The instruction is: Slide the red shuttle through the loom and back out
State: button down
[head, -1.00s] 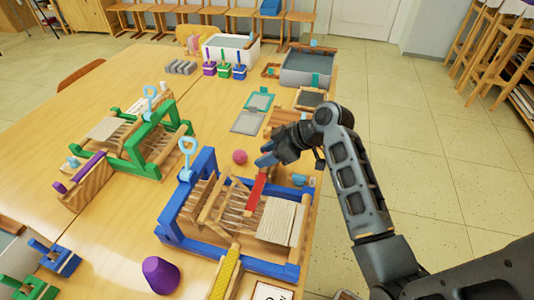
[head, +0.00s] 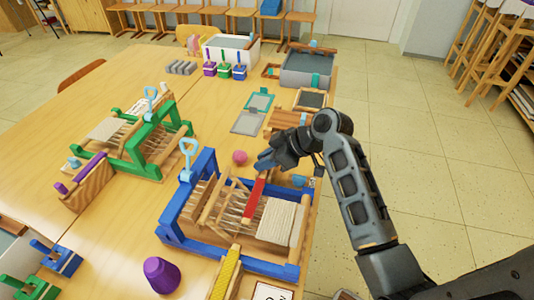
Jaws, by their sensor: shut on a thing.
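The blue-framed loom (head: 190,237) stands on the table, with wooden heddle bars and pale warp threads. A woven cream cloth (head: 276,221) covers its right part. The red shuttle (head: 254,198) lies lengthwise over the threads, between the heddles and the cloth; I cannot tell whether it is between the warp layers. Its far end meets my gripper (head: 265,163), which is shut on it at the loom's far side. The fingertips are small and partly hidden by the gripper body.
A green loom (head: 150,140) stands to the left. A pink ball (head: 239,157) lies close left of my gripper. A purple cup (head: 160,273) and a yellow piece (head: 226,273) are in front. Grey trays (head: 248,122) and basins (head: 308,68) stand behind.

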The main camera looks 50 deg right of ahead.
aim_at(263, 177)
jog(key=shift+s+a, duration=0.25)
jog(key=shift+a, duration=0.5)
jog(key=shift+s+a, duration=0.25)
jog(key=shift+a, duration=0.45)
jog(key=c, duration=1.1)
grip_release()
jog(key=shift+s, duration=0.1)
jog(key=shift+v, duration=3.85)
